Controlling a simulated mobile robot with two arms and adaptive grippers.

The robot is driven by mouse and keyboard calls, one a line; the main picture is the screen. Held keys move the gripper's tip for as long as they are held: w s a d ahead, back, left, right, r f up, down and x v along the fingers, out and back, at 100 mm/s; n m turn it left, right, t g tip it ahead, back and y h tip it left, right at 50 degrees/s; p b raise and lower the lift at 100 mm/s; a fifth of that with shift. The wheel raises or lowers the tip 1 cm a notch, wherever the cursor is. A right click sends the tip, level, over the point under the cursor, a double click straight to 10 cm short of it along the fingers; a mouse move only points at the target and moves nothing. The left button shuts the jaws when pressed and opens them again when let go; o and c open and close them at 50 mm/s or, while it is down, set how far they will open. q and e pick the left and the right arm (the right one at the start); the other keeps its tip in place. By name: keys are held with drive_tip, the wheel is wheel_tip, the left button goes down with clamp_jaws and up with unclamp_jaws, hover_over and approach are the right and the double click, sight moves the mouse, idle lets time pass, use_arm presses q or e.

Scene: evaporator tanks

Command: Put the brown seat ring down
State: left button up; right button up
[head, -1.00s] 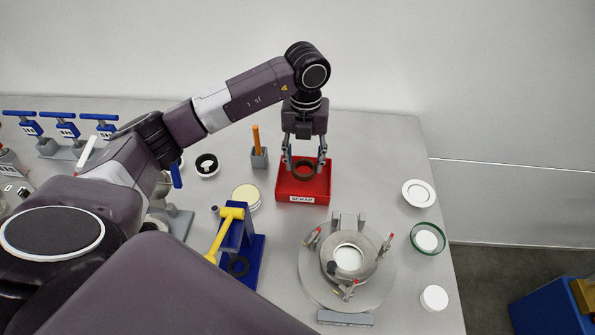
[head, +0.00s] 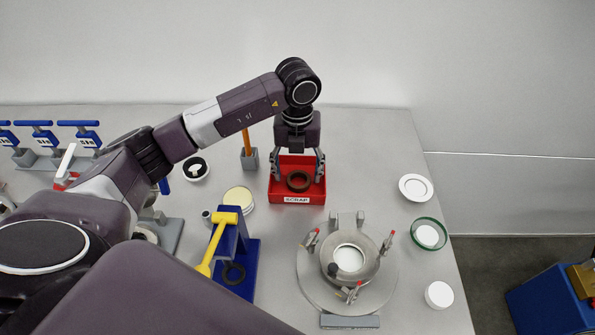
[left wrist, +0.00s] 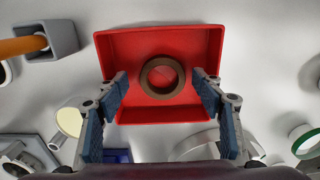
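The brown seat ring (head: 298,181) lies inside the red scrap bin (head: 297,200), and it also shows in the left wrist view (left wrist: 162,77) near the middle of the red floor. My left gripper (head: 299,177) is above the bin. In the left wrist view my left gripper's fingers (left wrist: 163,78) are spread wide on either side of the ring, with clear gaps between them and it. My left gripper is open and empty. My right gripper is not seen in either view.
A grey holder with an orange stick (head: 249,158) stands left of the bin. A blue stand with a yellow handle (head: 235,262) and a round clamped flange (head: 349,262) are nearer. White and green-rimmed dishes (head: 429,233) lie at the right. Bare table lies between bin and dishes.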

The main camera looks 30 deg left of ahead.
sight(298, 178)
use_arm(q)
drive_tip(key=shift+d+r, duration=0.1)
drive_tip(key=shift+r, duration=0.1)
drive_tip(key=shift+r+p, duration=0.55)
drive_tip(key=shift+r, duration=0.05)
wheel_tip(298, 178, up, 11)
drive_tip(key=p, duration=0.7)
drive_tip(key=shift+s, duration=0.1)
